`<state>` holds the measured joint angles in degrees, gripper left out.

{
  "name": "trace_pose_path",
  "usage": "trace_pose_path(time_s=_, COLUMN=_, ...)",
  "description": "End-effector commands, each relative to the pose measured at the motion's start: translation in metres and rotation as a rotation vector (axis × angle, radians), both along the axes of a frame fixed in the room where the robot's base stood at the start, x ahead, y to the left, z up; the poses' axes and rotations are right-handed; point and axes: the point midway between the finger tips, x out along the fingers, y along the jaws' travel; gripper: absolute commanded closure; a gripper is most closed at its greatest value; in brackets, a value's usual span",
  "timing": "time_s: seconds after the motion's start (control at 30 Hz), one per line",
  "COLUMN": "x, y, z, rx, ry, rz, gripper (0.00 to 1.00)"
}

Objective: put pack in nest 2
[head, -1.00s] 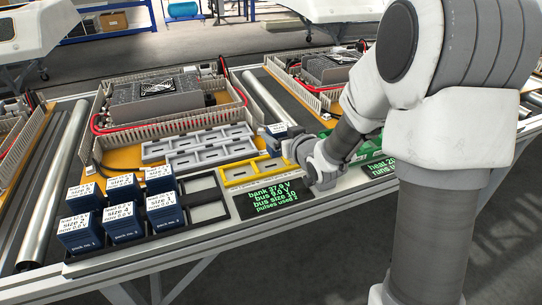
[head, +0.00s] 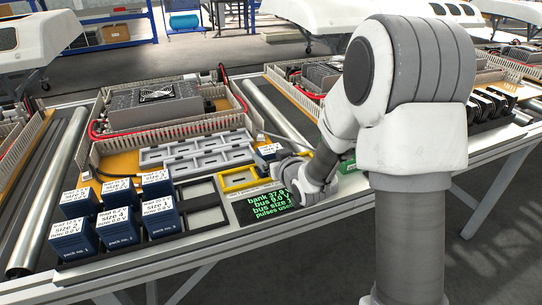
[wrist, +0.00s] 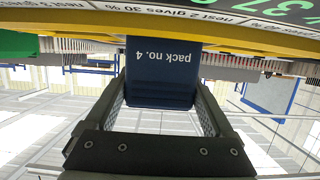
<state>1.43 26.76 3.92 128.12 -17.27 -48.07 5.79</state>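A dark blue pack with a white label (head: 268,151) is in my gripper (head: 282,160), over the right end of the yellow nest tray (head: 236,184). In the wrist view the pack (wrist: 160,75), marked "pack no. 4", stands between the two dark fingers of my gripper (wrist: 162,100), which appear closed on its sides. The yellow edge (wrist: 75,47) runs along the pack's base there. A label reading "nest 2 gives 30 %" (wrist: 210,17) is by the pack. I cannot tell whether the pack is seated or just above.
Several blue packs (head: 115,227) stand in a black rack at the left, with empty slots at its right. Grey trays (head: 195,152) lie behind the yellow one. A display panel (head: 270,205) is in front. A green tray (head: 347,166) is to the right, partly hidden by my arm.

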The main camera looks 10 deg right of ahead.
Motion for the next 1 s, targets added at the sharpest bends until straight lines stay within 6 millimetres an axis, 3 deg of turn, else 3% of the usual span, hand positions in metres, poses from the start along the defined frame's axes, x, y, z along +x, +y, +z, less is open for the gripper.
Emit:
trace_pose_path(time_s=0.07, x=0.0, y=0.0, z=0.0, rx=0.0, ry=0.0, rz=0.0, gripper=0.0)
trace_pose_path(time_s=0.43, x=0.0, y=0.0, z=0.006, rx=0.0, ry=0.0, rz=0.0, gripper=0.0)
trace_pose_path(time_s=0.57, x=-0.02, y=-0.007, z=0.012, rx=-0.001, ry=0.001, rz=-0.001, gripper=0.0)
trace_pose_path(time_s=0.87, x=-0.085, y=-0.025, z=0.034, rx=-0.001, ry=0.0, rz=-0.002, gripper=0.0)
trace_pose_path(time_s=1.0, x=-0.09, y=-0.026, z=0.029, rx=0.003, ry=-0.005, rz=0.004, gripper=0.0)
